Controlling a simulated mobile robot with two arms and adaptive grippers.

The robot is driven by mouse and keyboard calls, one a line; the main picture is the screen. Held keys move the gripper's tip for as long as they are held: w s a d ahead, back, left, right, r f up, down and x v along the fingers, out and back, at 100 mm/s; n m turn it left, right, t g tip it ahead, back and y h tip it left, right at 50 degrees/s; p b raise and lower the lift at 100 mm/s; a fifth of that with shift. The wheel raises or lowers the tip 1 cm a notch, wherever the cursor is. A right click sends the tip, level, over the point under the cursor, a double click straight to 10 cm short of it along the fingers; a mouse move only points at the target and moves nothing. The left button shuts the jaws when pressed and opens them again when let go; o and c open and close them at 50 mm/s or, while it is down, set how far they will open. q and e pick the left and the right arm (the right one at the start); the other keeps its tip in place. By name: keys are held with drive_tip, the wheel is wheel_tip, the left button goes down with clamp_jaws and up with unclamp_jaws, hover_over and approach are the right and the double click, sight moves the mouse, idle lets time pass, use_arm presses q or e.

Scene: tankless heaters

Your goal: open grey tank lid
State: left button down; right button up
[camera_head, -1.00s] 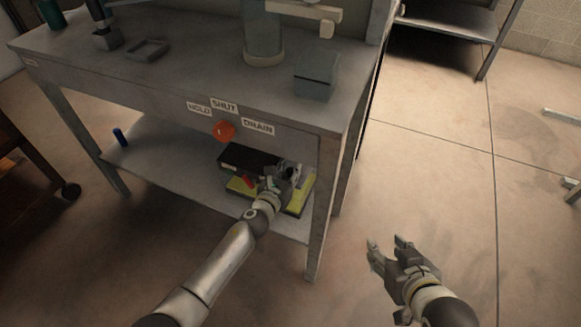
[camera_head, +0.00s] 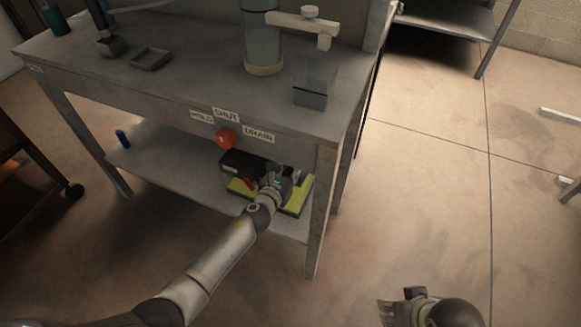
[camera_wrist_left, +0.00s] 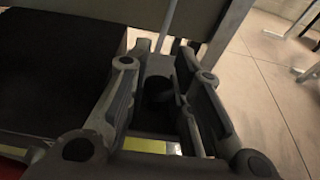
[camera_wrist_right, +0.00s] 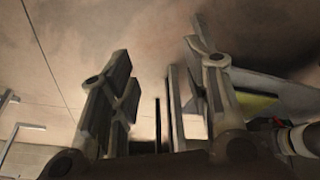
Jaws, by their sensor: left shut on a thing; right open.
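My left gripper (camera_head: 281,181) reaches over the lower shelf of the workbench, beside a black box (camera_head: 240,163) and above a yellow thing (camera_head: 296,200). In the left wrist view a dark round piece (camera_wrist_left: 158,88) shows between its fingers; what this belongs to is hidden. The left wrist view shows the gripper (camera_wrist_left: 160,85) with a dark flat surface (camera_wrist_left: 50,70) to its left. A grey box (camera_head: 312,94) stands on the bench top; I cannot tell whether it is the grey tank. My right gripper (camera_head: 400,303) is open and empty, right of the bench.
The bench front has an orange-red knob (camera_head: 225,139) and labels reading HOLD, SHUT and DRAIN. A glass cylinder (camera_head: 261,40) and a small tray (camera_head: 151,59) stand on top. A bench leg (camera_head: 319,220) stands close right of my left gripper. The floor (camera_head: 430,190) at right is clear.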

use_arm(q)
drive_tip(key=shift+w+r+p, duration=0.3)
drive_tip(key=shift+r, duration=0.35)
use_arm(e)
drive_tip(key=shift+r, duration=0.4)
use_arm(q)
drive_tip(key=shift+w+r, duration=0.1)
drive_tip(key=shift+w+d+r+p, duration=0.2)
drive_tip(key=shift+w+r+p, duration=0.2)
drive_tip(key=shift+r+p, duration=0.25)
drive_tip(key=shift+w+d+r+p, duration=0.25)
drive_tip(key=shift+w+r+p, duration=0.1)
drive_tip(key=shift+w+r, duration=0.45)
use_arm(e)
drive_tip(key=x, duration=0.7)
drive_tip(key=shift+s+f, duration=0.3)
use_arm(q)
drive_tip(key=shift+s, duration=0.1)
use_arm(e)
drive_tip(key=shift+a, duration=0.15)
